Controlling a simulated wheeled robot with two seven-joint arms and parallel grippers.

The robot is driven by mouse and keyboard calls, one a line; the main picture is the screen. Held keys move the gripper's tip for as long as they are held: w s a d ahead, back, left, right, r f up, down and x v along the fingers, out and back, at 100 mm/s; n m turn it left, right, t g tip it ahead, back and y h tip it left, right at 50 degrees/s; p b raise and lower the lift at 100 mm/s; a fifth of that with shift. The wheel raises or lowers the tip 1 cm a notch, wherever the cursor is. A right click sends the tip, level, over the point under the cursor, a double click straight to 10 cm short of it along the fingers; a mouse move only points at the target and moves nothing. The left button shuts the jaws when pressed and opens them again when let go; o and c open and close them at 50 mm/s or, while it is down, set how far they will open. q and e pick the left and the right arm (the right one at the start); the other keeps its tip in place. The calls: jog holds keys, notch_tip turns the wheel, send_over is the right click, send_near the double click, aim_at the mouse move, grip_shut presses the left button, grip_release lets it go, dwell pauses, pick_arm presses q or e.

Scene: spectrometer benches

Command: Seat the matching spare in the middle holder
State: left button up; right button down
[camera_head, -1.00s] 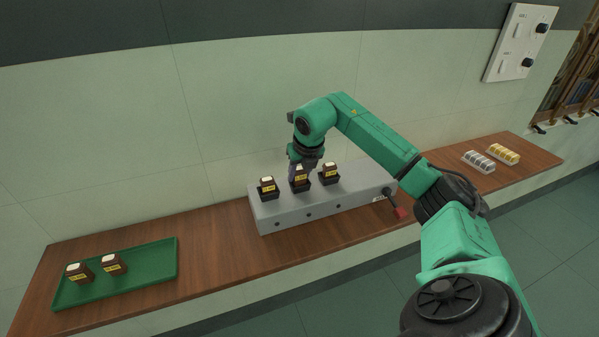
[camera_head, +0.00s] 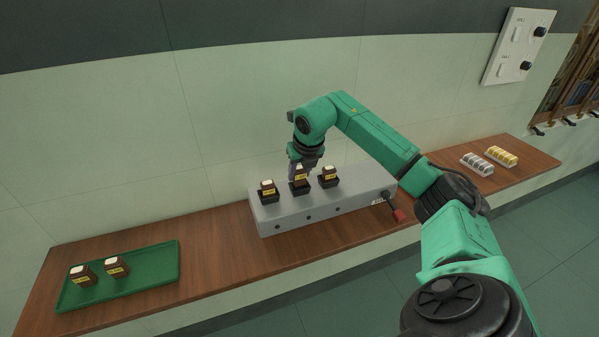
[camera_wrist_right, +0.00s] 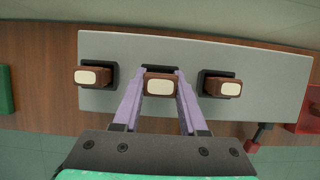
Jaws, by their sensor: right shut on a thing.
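A grey bench unit (camera_head: 347,203) carries a row of black holders. A brown block with a white top and yellow label sits in the left holder (camera_head: 268,191), and another in the right holder (camera_head: 329,176). My right gripper (camera_head: 299,176) is shut on a similar brown block (camera_wrist_right: 159,86), upright at the middle holder (camera_head: 301,189). The wrist view shows the lilac fingers on both its sides. I cannot tell how deep the block sits. Two more brown blocks, one left (camera_head: 83,275) and one right (camera_head: 116,266), stand on a green tray (camera_head: 150,272). My left gripper is not in view.
A red-ended lever (camera_head: 397,214) sticks out from the unit's right front. Silver (camera_head: 477,163) and yellow (camera_head: 501,156) slotted pieces lie at the bench's right end. A switch panel (camera_head: 518,47) is on the wall. The wooden bench (camera_head: 215,247) between tray and unit is clear.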

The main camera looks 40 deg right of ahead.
jog(key=shift+f+b, duration=0.55)
jog(key=shift+f, duration=0.3)
dwell(0.7)
jog(key=shift+r, duration=0.2)
jog(key=shift+r+p, duration=0.7)
jog(key=shift+p, duration=0.05)
jog(key=shift+f+b, duration=0.5)
jog(key=shift+f, duration=0.35)
dwell(0.4)
jog(key=c, duration=0.7)
grip_release()
jog(key=shift+c, duration=0.2)
jog(key=shift+r+p, duration=0.3)
jog(key=shift+r, duration=0.15)
jog(key=p+v, duration=0.4)
jog(key=v, duration=0.6)
jog(key=shift+s+p, duration=0.2)
jog(key=shift+p, duration=0.1)
